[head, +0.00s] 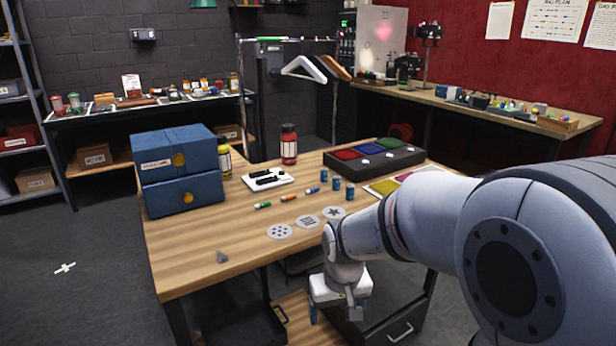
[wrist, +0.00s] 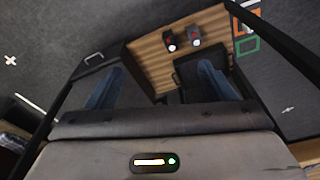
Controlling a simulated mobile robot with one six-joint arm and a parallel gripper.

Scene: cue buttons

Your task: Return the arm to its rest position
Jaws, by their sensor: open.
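My gripper (head: 337,308) hangs at the end of my arm, in front of the table's near edge, pointing down in the head view. In the wrist view its two blue fingers (wrist: 160,82) are spread apart with nothing between them. The wooden table (head: 190,262) lies behind it. My arm comes in from the right of the head view, across the table's right front part, and hides some of it.
Three grey discs (head: 308,222) lie near the table's front edge, with several small cylinders behind. A blue two-drawer box (head: 180,170) stands left, and a black tray with coloured panels (head: 373,157) at the back. A drawer unit (head: 388,318) stands below. The left front tabletop is mostly clear.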

